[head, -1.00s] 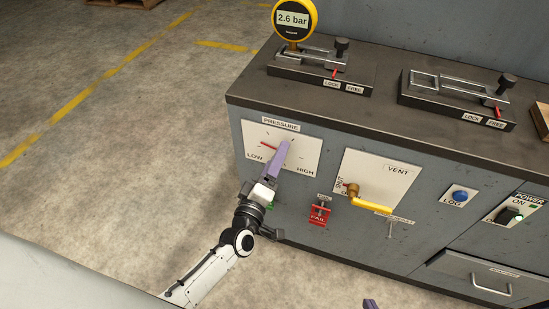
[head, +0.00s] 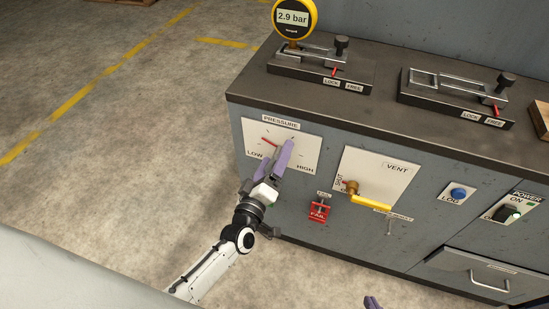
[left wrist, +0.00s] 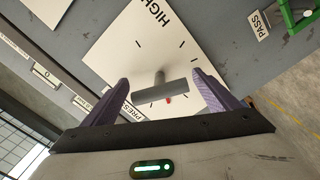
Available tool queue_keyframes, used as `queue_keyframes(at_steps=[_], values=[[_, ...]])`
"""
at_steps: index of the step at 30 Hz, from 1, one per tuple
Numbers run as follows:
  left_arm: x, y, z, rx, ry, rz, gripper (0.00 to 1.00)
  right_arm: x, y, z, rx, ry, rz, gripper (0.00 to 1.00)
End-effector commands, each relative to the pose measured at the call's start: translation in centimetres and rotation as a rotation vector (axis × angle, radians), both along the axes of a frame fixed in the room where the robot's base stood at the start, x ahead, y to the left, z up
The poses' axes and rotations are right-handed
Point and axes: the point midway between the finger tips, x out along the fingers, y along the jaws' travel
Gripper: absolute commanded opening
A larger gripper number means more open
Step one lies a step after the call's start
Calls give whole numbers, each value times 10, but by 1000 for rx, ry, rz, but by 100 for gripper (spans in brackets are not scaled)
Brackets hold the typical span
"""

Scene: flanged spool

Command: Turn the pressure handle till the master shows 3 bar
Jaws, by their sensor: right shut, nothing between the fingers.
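The round yellow master gauge (head: 293,17) reads 2.9 bar in the head view. The white pressure plate (head: 303,150), marked LOW and HIGH, is on the cabinet front; its red pointer (head: 269,141) points up and left. My left gripper (head: 279,160) is at this plate and hides most of the handle in the head view.
Two clamp fixtures stand on the dark cabinet top (head: 385,117). The floor at left is clear.

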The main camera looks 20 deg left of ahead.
Motion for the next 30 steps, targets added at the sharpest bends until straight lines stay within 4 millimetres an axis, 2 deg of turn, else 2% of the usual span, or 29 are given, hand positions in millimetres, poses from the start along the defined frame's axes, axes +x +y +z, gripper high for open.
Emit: queue_keyframes(at_steps=[11, 14, 24, 30], values=[[-3, 0, 0, -1, 0, 0, 89, 0, 0, 1, 0, 0, 1, 0], [-15, 0, -1, -1, 3, -1, 89, 0, 0, 2, 1, -1, 1, 0], [-80, 3, 0, 0, 3, -1, 89, 0, 0, 6, 2, -1, -1, 0], [-100, 3, 0, -1, 1, -1, 89, -2, -1, 3, 1, 5, -2, 0]])
